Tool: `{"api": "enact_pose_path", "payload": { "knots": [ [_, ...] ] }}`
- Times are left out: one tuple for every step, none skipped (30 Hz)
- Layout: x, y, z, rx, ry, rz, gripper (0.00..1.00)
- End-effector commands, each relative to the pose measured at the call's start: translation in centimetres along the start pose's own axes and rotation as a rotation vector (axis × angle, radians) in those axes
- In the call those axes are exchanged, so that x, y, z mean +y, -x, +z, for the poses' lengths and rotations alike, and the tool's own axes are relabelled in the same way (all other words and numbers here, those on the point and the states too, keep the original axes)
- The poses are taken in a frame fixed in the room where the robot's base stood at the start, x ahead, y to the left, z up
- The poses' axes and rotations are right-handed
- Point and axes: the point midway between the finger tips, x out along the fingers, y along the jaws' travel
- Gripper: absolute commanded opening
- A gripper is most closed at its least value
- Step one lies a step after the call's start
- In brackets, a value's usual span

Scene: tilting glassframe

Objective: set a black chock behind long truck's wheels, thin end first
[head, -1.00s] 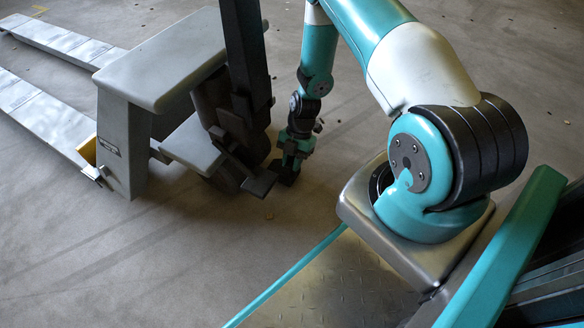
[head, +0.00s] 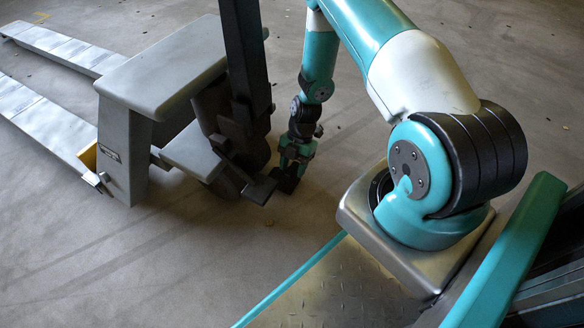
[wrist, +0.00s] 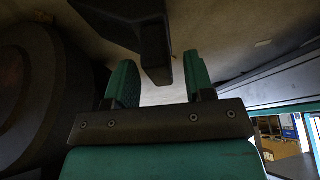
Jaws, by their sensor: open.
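The long truck is a grey pallet truck (head: 165,75) on the left of the head view. Its dark rear wheels (head: 226,182) are partly hidden by its frame and pedal. My gripper (head: 290,172) points down at the floor just right of these wheels. In the wrist view, the two teal jaws (wrist: 160,80) stand apart. A black block (wrist: 125,22) with a narrow lower part shows beyond and between them; it looks like the chock, but its contact with the jaws is unclear. A small dark shape also shows below the gripper in the head view.
A large dark round form (wrist: 35,95), likely a wheel, is close on the left of the wrist view. A black pedal (head: 260,189) sticks out beside my gripper. The upright black handle post (head: 246,70) stands behind it. Floor in front and to the right is clear.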

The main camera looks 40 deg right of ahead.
Motion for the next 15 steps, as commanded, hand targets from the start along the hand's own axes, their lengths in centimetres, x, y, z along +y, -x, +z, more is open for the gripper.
{"api": "enact_pose_path", "payload": {
  "knots": [
    [0.0, 1.7, -0.2, -0.002, -0.001, 0.003, 0.49],
    [0.0, 2.4, -0.2, -0.002, -0.001, 0.003, 0.49],
    [0.1, 3.4, -0.3, -0.002, 0.000, 0.003, 0.49],
    [0.1, 4.1, -0.3, -0.002, 0.000, 0.003, 0.49],
    [0.1, 4.8, -0.3, -0.002, 0.000, 0.003, 0.49],
    [0.1, 5.8, -0.3, -0.003, 0.000, 0.004, 0.49],
    [0.1, 6.4, -0.3, -0.003, -0.001, 0.004, 0.49],
    [0.1, 7.0, -0.3, -0.002, -0.001, 0.003, 0.49],
    [0.1, 7.8, -0.3, -0.002, -0.001, 0.003, 0.49],
    [0.1, 8.3, -0.2, -0.002, -0.001, 0.003, 0.49],
    [0.1, 8.8, -0.2, -0.002, 0.000, 0.002, 0.49],
    [0.0, 9.3, -0.2, -0.002, 0.000, 0.002, 0.49],
    [0.0, 9.7, -0.2, -0.002, 0.000, 0.002, 0.49],
    [0.0, 10.0, -0.1, -0.002, 0.000, 0.002, 0.49],
    [0.0, 10.3, -0.1, -0.002, 0.000, 0.002, 0.49]
  ]
}}
